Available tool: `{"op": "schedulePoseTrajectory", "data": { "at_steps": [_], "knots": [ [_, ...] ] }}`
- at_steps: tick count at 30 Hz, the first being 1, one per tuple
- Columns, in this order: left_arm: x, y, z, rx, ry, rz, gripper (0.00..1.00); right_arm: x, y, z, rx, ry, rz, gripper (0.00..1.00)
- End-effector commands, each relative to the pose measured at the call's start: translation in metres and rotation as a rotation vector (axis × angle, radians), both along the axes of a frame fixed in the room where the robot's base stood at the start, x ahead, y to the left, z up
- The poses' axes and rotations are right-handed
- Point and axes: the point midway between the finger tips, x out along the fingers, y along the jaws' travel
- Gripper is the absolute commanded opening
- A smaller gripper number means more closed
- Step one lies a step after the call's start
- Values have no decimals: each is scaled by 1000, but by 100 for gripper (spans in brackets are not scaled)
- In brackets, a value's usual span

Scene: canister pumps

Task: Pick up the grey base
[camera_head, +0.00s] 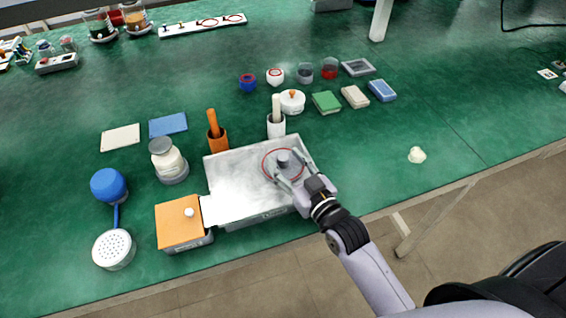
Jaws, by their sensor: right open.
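A small dark grey cylindrical piece (284,157), which looks like the grey base, stands in the right part of a shallow metal tray (232,172). A thin red ring (264,160) lies around it. My right gripper (284,166) reaches in from the lower right, over the tray's right side. Its fingers are open, one on each side of the grey piece; I cannot tell whether they touch it. The gripper hides part of the tray's right rim and the ring. My left gripper is not in view.
An orange-topped box (178,224) adjoins the tray's lower left. Green table (450,110) is mostly free at right.

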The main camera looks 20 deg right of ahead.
Motion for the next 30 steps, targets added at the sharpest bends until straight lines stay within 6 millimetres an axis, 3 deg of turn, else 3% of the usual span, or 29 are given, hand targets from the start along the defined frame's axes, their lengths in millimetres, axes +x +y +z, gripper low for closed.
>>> {"op": "schedulePoseTrajectory", "data": {
  "at_steps": [4,12,30],
  "knots": [
    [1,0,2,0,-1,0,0,16,4,1,1,-1,0,48],
    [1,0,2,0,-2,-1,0,18,5,-1,1,0,1,47],
    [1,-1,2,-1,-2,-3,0,17,4,0,0,0,0,7]
  ]
}}
